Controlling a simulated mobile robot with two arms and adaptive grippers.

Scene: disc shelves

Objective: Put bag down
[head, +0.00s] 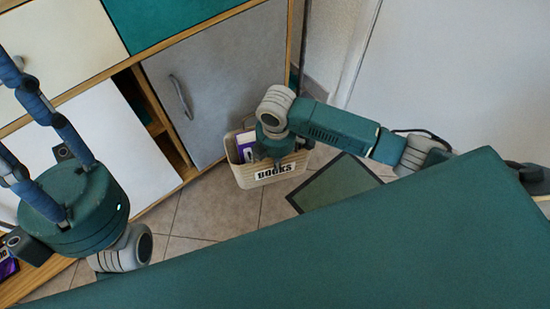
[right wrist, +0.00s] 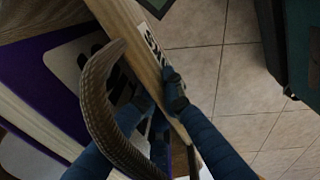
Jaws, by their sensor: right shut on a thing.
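The bag (head: 240,172) is a beige, basket-like carrier with a "BOOKS" label, near the grey cabinet door in the head view. A purple and white book (head: 244,147) shows inside it. My right gripper (right wrist: 166,100) is shut on the bag's rim, with blue fingers on both sides of its wall (right wrist: 132,38). The brown woven handle (right wrist: 98,95) arches close to the fingers. In the head view my right wrist hides the grip. I cannot tell whether the bag's bottom touches the floor. My left gripper (head: 14,120) is open and empty, its fingertips partly cut off.
A cabinet with a grey door (head: 225,75) and white fronts stands behind the bag. A dark green mat (head: 337,186) lies on the tiled floor (head: 205,212) to its right. A white door or wall (head: 460,70) is at the right. Bare tiles lie in front of the bag.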

